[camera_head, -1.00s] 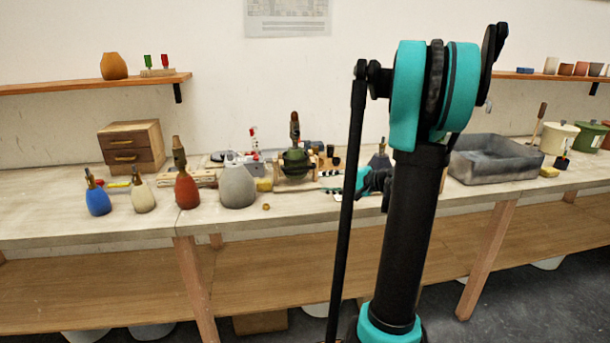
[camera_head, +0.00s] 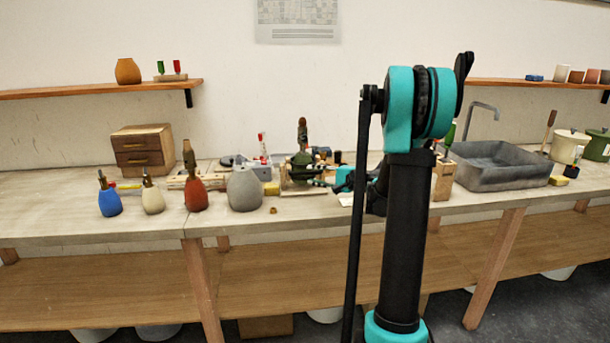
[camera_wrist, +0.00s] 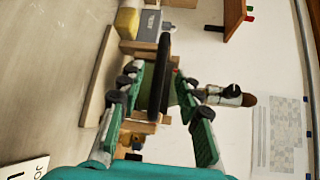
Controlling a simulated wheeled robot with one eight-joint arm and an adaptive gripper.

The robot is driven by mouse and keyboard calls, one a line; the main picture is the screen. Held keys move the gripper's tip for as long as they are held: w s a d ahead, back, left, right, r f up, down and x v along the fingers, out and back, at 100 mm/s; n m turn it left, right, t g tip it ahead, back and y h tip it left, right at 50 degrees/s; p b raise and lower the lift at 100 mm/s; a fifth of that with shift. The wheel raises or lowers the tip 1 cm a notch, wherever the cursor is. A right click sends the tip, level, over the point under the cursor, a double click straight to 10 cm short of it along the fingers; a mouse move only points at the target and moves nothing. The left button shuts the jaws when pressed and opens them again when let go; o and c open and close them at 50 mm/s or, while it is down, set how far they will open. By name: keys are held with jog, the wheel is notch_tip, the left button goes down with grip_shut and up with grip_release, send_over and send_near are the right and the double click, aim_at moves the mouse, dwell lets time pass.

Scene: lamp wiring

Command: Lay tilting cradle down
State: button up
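The tilting cradle (camera_head: 285,187) is a small wooden frame on the bench. It holds a dark green lamp body (camera_head: 298,168) whose neck (camera_head: 302,135) points up. In the wrist view, which is turned sideways, the cradle's pale base (camera_wrist: 97,80) is on the left and the neck (camera_wrist: 225,96) points right. A black ring or bar (camera_wrist: 161,75) stands between my fingers. My gripper (camera_wrist: 160,80) is open, its green fingers on both sides of the ring with visible gaps. In the head view my gripper (camera_head: 338,182) is just right of the cradle. Contact cannot be told.
Blue (camera_head: 110,203), cream (camera_head: 152,200), red (camera_head: 195,194) and grey (camera_head: 244,188) vessels stand left of the cradle. A wooden drawer box (camera_head: 142,150) is behind them. A wooden block (camera_head: 443,180) and a grey sink (camera_head: 497,168) are to the right. A small brass piece (camera_head: 273,210) lies near the front edge.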

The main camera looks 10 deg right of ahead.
aim_at(307, 174)
jog(key=shift+x, duration=2.4)
grip_shut()
